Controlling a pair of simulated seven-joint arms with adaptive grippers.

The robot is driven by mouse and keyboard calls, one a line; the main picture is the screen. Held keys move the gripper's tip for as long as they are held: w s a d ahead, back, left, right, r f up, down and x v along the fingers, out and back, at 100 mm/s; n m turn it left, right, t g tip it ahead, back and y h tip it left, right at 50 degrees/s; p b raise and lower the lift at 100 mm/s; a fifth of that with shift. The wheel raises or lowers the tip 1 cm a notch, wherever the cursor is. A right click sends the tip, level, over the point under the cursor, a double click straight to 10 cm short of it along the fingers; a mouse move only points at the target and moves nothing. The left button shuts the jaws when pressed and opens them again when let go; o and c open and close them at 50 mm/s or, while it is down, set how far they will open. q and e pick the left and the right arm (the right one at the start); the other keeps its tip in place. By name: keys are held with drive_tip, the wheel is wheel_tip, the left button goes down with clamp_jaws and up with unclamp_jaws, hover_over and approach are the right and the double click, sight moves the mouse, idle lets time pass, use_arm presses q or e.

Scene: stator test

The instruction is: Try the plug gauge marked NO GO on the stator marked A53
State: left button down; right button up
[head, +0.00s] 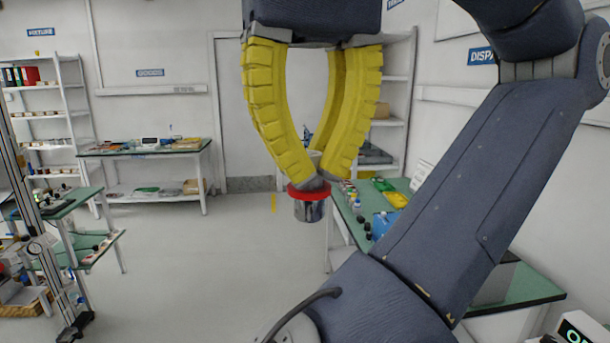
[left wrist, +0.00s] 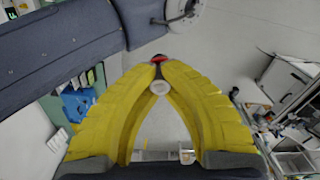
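A plug gauge (head: 309,210) with a shiny metal cylinder and a red collar hangs upright below the yellow fingertips of my left gripper (head: 316,183). The fingers are closed around its pale upper part, just above the collar. No marking on it is readable. In the left wrist view the red collar of the plug gauge (left wrist: 158,58) and a pale round end show between the converging fingertips of my left gripper (left wrist: 160,72). I cannot make out a stator marked A53 in either view. My right gripper is not in view.
A green-topped bench (head: 520,285) on the right carries a blue bin (head: 383,222), a yellow tray (head: 397,199) and small bottles. A display box (head: 578,330) is at the lower right. Another bench (head: 150,148) stands by the back wall. The floor between is open.

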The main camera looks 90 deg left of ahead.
use_arm(q)
drive_tip(key=w+d+f+n, duration=0.1)
drive_tip(key=w+d+n, duration=0.2)
drive_tip(key=w+d, duration=0.45)
drive_tip(key=w+d+n, duration=0.3)
drive_tip(key=w+d, duration=0.2)
drive_tip(key=d, duration=0.5)
drive_tip(key=w+d+f+n, duration=0.25)
drive_tip(key=w+f, duration=0.25)
drive_tip(key=w, duration=0.3)
drive_tip(key=w+d+f+n, duration=0.1)
drive_tip(key=w+d+f, duration=0.3)
drive_tip(key=w+f, duration=0.3)
drive_tip(key=w+f+n, duration=0.3)
drive_tip(key=w+f, duration=1.1)
drive_tip(key=f, duration=0.1)
drive_tip(key=shift+w+a+f, duration=1.65)
drive_tip(key=shift+w+f, duration=0.25)
drive_tip(key=shift+f, duration=2.5)
drive_tip(key=shift+w+a+f, duration=1.65)
drive_tip(key=shift+w+f, duration=0.3)
drive_tip(key=shift+f, duration=2.45)
drive_tip(key=shift+w+a+f, duration=1.65)
drive_tip(key=shift+w+f, duration=0.25)
drive_tip(key=shift+f, duration=2.5)
drive_tip(key=shift+f, duration=0.7)
drive_tip(key=shift+w+r, duration=0.1)
drive_tip(key=shift+r, duration=0.65)
